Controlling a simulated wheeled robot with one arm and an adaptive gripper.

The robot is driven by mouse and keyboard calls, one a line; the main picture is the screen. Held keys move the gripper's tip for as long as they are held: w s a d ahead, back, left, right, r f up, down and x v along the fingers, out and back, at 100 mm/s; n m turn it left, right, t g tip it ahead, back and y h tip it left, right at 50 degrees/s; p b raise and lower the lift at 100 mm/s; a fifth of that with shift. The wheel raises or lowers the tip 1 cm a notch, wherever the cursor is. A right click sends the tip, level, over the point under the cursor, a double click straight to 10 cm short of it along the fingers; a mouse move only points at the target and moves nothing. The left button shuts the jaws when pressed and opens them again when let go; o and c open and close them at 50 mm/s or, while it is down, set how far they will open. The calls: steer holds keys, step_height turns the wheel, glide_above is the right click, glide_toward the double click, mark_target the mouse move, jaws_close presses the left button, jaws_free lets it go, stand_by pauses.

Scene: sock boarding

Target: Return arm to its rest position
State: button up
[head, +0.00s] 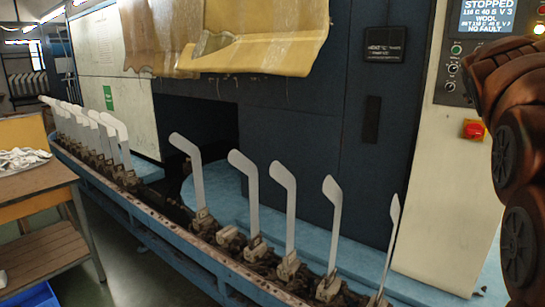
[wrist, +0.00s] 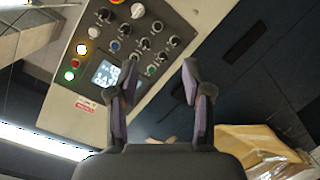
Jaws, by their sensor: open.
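My gripper (wrist: 162,85) shows in the wrist view with its two fingers spread apart and nothing between them. Beyond the fingers is the machine's control panel (wrist: 143,45), with several knobs, lit buttons and a small screen (wrist: 106,73). In the head view my arm, dark reddish-brown, reaches in at the right edge, in front of part of the panel; the gripper itself is not visible there. The panel screen (head: 489,15) reads STOPPED, WOOL and NO FAULT. A red button (head: 474,129) sits below it on the pale cabinet front.
White sock boards (head: 284,200) stand along a blue conveyor rail (head: 140,215) across the front, with more at the left. A yellowish curtain (head: 270,40) hangs over the dark machine opening. A wooden table (head: 40,182) with white socks (head: 20,158) stands at the left.

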steer(key=s+a+f+g+y+p, duration=0.1)
steer(key=s+a+f+g+y, duration=0.1)
steer(key=s+a+f, duration=0.5)
steer(key=s+a+f+m+g+y+p, duration=0.1)
steer(key=s+a+f+g+y, duration=0.15)
steer(key=f, duration=0.85)
steer(key=s+a+f+g+y+p, duration=0.1)
steer(key=s+a+f+g+y, duration=0.15)
steer(key=s+a+f, duration=0.45)
steer(key=s+a+f+g, duration=0.2)
steer(key=s+f, duration=0.3)
steer(key=s, duration=0.3)
steer(key=s+a+f+g+y+p, duration=0.1)
steer(key=s+a+f+g, duration=0.1)
steer(key=s+a+f, duration=0.3)
steer(key=s+a+f+g+y, duration=0.1)
steer(key=s+a+f+g, duration=0.2)
steer(key=s, duration=0.8)
step_height(320, 180, down, 2)
steer(key=shift+a, duration=0.75)
steer(key=shift+w, duration=0.1)
steer(key=shift+c, duration=0.8)
steer(key=shift+a, duration=0.1)
